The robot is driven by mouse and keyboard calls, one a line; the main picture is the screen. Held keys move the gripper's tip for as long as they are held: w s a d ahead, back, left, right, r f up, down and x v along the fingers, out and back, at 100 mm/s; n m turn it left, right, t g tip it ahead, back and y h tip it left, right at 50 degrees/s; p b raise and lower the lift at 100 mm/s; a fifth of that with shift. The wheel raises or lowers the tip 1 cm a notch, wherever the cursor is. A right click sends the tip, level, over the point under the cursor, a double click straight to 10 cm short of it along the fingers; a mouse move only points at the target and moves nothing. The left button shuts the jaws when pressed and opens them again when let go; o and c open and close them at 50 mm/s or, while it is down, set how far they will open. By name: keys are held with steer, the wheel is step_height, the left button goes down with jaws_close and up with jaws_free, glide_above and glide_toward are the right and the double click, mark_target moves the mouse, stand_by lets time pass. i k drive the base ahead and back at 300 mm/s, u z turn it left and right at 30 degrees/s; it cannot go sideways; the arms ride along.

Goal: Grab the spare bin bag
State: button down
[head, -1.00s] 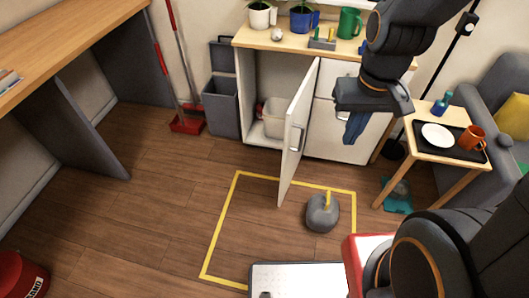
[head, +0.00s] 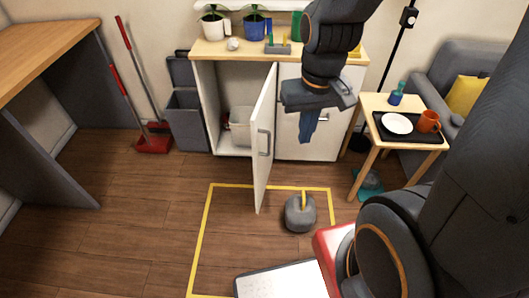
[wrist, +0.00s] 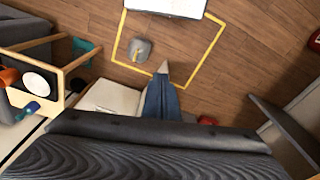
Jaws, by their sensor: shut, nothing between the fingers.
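I cannot single out a spare bin bag for certain. A rounded grey lump with a yellow strip on top (head: 300,213) sits on the floor inside the yellow outline; it also shows in the wrist view (wrist: 140,50). The white cabinet has its door (head: 264,140) open, and a pale bin (head: 241,128) stands inside. My gripper (head: 318,96) is shut and empty, in front of the cabinet's right part.
A grey bin (head: 186,120) and red broom and dustpan (head: 154,144) stand left of the cabinet. A side table (head: 407,142) with a tray, plate and orange mug stands right. A teal patch (head: 370,184) lies beneath it. The floor left of the yellow outline is clear.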

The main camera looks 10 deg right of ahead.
mark_target(240, 117)
steer(key=u, duration=0.5)
steer(key=k, duration=0.6)
steer(key=u, duration=1.05)
steer(key=i, duration=1.3)
steer(key=z, duration=0.9)
steer(key=i, duration=0.65)
steer(key=z, duration=0.6)
